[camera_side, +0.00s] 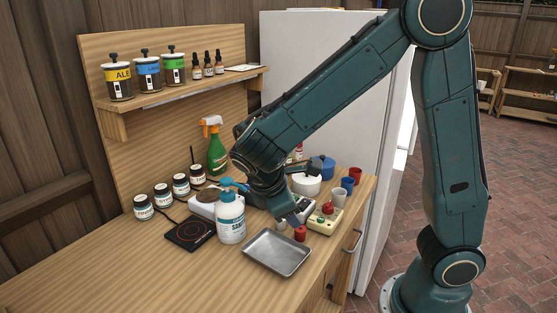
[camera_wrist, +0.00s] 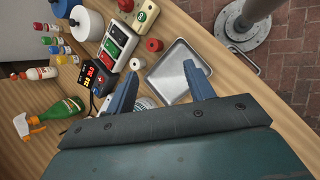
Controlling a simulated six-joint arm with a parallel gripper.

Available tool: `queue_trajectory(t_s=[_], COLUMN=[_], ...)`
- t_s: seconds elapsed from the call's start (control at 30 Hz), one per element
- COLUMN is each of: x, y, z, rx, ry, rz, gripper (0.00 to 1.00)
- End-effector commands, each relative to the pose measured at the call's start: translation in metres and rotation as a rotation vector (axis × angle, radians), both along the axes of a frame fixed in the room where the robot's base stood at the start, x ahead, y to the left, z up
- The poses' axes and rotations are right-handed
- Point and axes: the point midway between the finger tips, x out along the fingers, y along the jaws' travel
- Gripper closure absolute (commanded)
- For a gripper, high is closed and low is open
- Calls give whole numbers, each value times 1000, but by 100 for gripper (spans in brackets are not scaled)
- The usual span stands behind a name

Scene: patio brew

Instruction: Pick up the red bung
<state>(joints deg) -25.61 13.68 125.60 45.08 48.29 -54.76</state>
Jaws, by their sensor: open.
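The red bung (camera_side: 300,233) stands on the wooden bench, beside the back right edge of the metal tray. In the wrist view the red bung (camera_wrist: 155,45) lies ahead of the fingertips, with nothing touching it. My gripper (camera_wrist: 160,80) is open and empty, with its two blue fingers spread wide over the tray's near side. In the side view my gripper (camera_side: 292,219) hangs above the bench close to the bung; its fingers are partly hidden by the wrist.
A pale bung (camera_wrist: 137,63) sits close beside the red one. The metal tray (camera_side: 277,264) lies in front. A cream box with a red knob (camera_side: 327,219) stands behind to the right. A white bottle (camera_side: 231,221) stands left of my gripper. The front left bench is clear.

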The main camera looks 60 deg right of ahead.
Motion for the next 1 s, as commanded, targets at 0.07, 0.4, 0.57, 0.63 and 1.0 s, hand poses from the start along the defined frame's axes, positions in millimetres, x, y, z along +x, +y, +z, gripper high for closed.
queue_trajectory(t_s=[0.07, 0.4, 0.57, 0.63, 1.0], x=[5, 18, 20, 21, 20], y=[4, 20, 29, 33, 43], z=[-11, -48, -65, -71, -89], rx=[-51, -273, -382, -428, -561], ry=[54, 276, 383, 426, 554], rz=[48, 246, 334, 369, 462], gripper=[47, 47, 47, 47, 47])
